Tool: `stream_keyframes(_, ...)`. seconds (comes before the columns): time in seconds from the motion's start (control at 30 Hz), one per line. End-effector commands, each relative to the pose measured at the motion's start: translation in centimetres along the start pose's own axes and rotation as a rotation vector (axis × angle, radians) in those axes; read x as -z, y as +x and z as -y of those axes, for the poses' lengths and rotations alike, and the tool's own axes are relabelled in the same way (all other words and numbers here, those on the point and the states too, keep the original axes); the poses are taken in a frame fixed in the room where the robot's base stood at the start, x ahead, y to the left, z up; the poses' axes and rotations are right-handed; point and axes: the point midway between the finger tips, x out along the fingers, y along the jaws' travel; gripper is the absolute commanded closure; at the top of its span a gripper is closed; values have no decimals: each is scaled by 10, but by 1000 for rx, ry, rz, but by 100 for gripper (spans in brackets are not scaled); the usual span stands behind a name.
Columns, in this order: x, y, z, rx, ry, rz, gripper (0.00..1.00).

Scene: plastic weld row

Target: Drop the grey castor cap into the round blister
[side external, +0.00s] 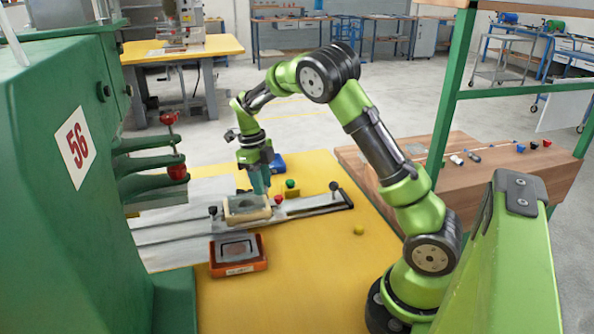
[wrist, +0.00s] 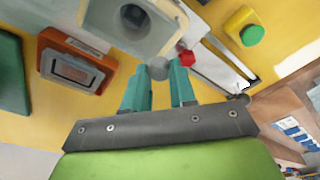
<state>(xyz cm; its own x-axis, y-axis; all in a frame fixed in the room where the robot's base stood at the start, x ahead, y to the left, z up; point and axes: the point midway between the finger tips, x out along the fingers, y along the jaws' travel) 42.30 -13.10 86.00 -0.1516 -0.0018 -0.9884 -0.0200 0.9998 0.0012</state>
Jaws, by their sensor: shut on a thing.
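My gripper (wrist: 158,76) is shut on the grey castor cap (wrist: 158,68), a small rounded grey piece between the teal fingertips in the wrist view. The round blister (wrist: 134,16) shows as a dark round recess in a pale holder (wrist: 98,18), just beyond the cap at the top of the wrist view. In the side view my gripper (side external: 262,184) points down over the back right part of the same holder (side external: 248,215). The cap cannot be made out there, and the gap below it is unclear.
An orange tray (side external: 238,268) with a grey framed insert stands in front of the holder. A red knob (side external: 277,199) and a black-knobbed lever (side external: 334,187) are right of it. A green press (side external: 70,200) stands left. The yellow table (side external: 310,280) is clear at the front.

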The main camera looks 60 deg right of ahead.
Motion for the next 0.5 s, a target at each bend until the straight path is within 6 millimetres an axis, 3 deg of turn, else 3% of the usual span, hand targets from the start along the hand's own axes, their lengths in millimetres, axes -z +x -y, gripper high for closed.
stream_keyframes(0.1,-26,-7,-13,2,-1,2,100)
stream_keyframes(0.2,-36,-16,-20,1,7,3,100)
stream_keyframes(0.33,-39,-21,-24,-2,18,2,100)
stream_keyframes(0.5,-39,-10,-24,-3,22,0,100)
